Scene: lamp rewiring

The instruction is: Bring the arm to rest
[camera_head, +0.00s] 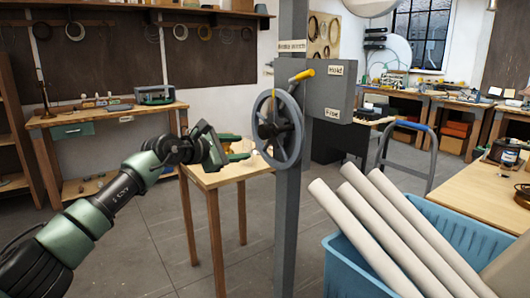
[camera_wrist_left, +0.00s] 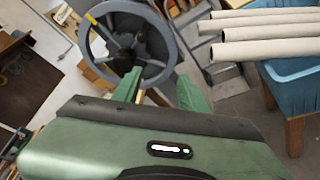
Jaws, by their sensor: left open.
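My left arm reaches in from the left in the head view, stretched out over a small wooden table. Its green gripper (camera_head: 238,150) points right toward the grey handwheel (camera_head: 277,129), just left of its rim. In the left wrist view the two green fingers (camera_wrist_left: 158,90) are spread apart with nothing held between them. The handwheel (camera_wrist_left: 128,44) shows beyond the fingertips there; I cannot tell whether they touch it. My right gripper is not in view.
The wheel is on a grey post (camera_head: 291,220) with a labelled grey box (camera_head: 328,95). The small wooden table (camera_head: 210,178) stands below my gripper. A blue bin (camera_head: 345,262) with several pale tubes (camera_head: 385,230) is at the right. Floor at lower middle is clear.

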